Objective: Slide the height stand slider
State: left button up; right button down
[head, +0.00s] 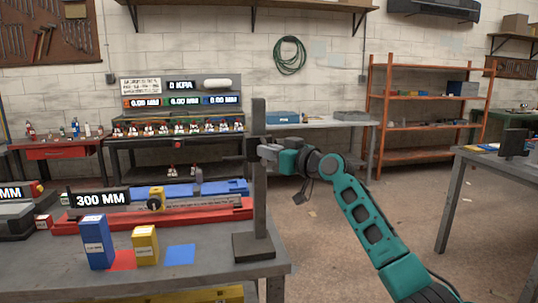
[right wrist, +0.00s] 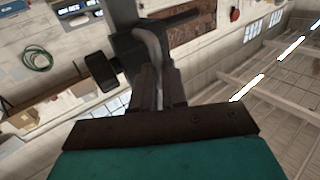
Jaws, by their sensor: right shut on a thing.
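The height stand is a dark grey post (head: 259,200) rising from a square base (head: 254,247) at the right end of the bench. Its slider (head: 256,146) sits around the post, a bit above mid-height. My right gripper (head: 268,153) reaches in from the right and is shut on part of the slider. In the right wrist view the fingers (right wrist: 160,88) close around a grey bar of the slider (right wrist: 125,48), with the post (right wrist: 122,14) behind. The exact contact is partly hidden by the fingers. My left gripper is not in view.
The bench (head: 190,280) holds a blue box (head: 96,245), a yellow box (head: 145,246), red and blue mats, and a long red and blue rail fixture with a "300 MM" sign (head: 101,200). Open floor lies right of the stand.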

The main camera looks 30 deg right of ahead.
jog(key=shift+r, duration=0.25)
jog(key=c, duration=1.2)
grip_release()
jog(key=shift+a, duration=0.1)
jog(key=shift+o, duration=0.2)
jog(key=shift+f, duration=0.15)
jog(key=b+v, duration=0.2)
jog(key=v, duration=1.1)
jog(key=shift+w, duration=0.1)
